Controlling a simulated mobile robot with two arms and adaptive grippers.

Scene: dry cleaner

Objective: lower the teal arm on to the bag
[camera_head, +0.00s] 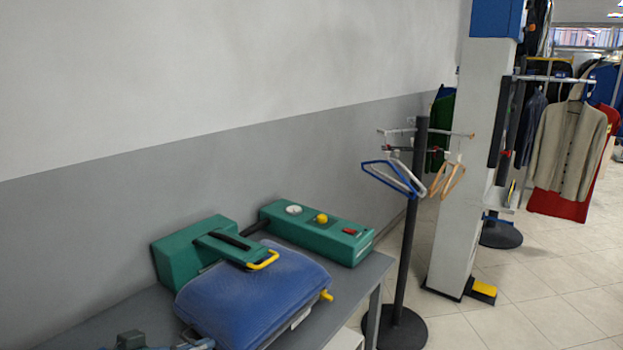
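A blue, puffed-up bag (250,300) lies on the grey table, with a yellow nozzle-like piece at its right edge and a pale label at its front. The teal arm (228,248) reaches from a teal block (188,247) over the far part of the bag. It has a dark strip on top and a yellow handle (264,260) at its end. I cannot tell whether its underside touches the bag. Part of my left gripper (190,342) shows at the bottom edge, near the bag's front left; its fingers are mostly cut off. My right gripper is out of view.
A teal console (318,233) with a gauge, a yellow knob and a red switch stands behind the bag. The grey table (120,308) meets the wall. A black stand (407,250) with hangers is right of it, beside a white column (474,150). Clothes hang farther right.

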